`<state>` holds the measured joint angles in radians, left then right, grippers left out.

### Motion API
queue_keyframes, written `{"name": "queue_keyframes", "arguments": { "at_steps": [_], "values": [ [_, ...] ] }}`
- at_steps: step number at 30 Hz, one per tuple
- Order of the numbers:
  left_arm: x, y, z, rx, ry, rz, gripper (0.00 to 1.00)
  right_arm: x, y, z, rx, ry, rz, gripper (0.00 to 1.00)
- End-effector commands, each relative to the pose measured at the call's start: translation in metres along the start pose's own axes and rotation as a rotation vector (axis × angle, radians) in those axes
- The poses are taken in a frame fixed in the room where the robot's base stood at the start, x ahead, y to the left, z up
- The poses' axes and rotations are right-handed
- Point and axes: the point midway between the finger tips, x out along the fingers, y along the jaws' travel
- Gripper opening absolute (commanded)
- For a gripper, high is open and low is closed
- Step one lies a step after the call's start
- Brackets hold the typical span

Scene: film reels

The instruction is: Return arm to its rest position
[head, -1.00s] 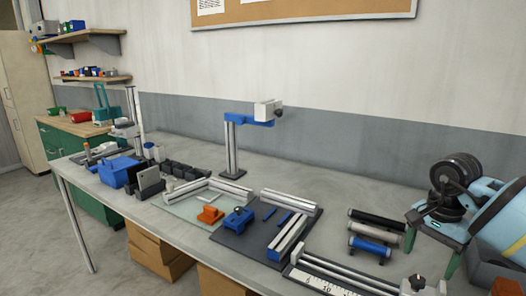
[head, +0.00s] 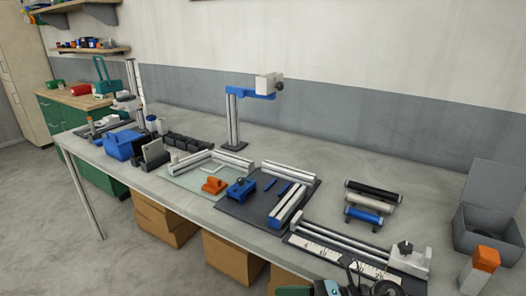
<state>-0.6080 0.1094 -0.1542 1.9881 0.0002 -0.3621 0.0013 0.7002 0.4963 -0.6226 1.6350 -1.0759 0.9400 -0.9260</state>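Only dark and teal parts of what looks like my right arm (head: 352,284) show at the bottom edge of the head view, low in front of the ruler fixture. Most of the arm is cut off by the frame. I cannot make out its fingertips or whether they hold anything. My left gripper is not in view.
A long grey bench (head: 185,195) carries a ruler fixture (head: 345,250), a dark mat (head: 245,212) with rails, short rollers (head: 372,197) and a blue-armed stand (head: 233,120). An open grey box (head: 485,232) and an orange-topped block (head: 486,258) are at the right.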

Motion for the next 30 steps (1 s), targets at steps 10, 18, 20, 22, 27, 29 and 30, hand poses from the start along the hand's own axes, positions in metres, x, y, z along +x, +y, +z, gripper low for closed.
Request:
{"name": "queue_keyframes", "arguments": {
  "at_steps": [10,18,20,22,27,29,30],
  "values": [
    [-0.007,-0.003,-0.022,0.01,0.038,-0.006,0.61,-0.021,0.008,-0.025,0.862,-0.644,-0.101,0.73],
    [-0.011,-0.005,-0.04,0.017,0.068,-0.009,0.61,-0.078,0.006,-0.108,1.563,-1.131,-0.205,0.73],
    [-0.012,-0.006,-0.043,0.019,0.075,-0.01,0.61,-0.092,0.011,-0.135,1.717,-1.243,-0.231,0.73],
    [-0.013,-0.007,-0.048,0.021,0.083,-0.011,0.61,-0.107,0.021,-0.168,1.891,-1.376,-0.262,0.73],
    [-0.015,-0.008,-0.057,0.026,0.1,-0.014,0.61,-0.138,0.059,-0.249,2.263,-1.692,-0.341,0.73],
    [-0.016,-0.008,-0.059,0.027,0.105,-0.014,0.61,-0.145,0.075,-0.272,2.362,-1.786,-0.363,0.73],
    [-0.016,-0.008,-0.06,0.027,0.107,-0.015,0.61,-0.149,0.084,-0.285,2.416,-1.84,-0.377,0.73]
  ]
}}
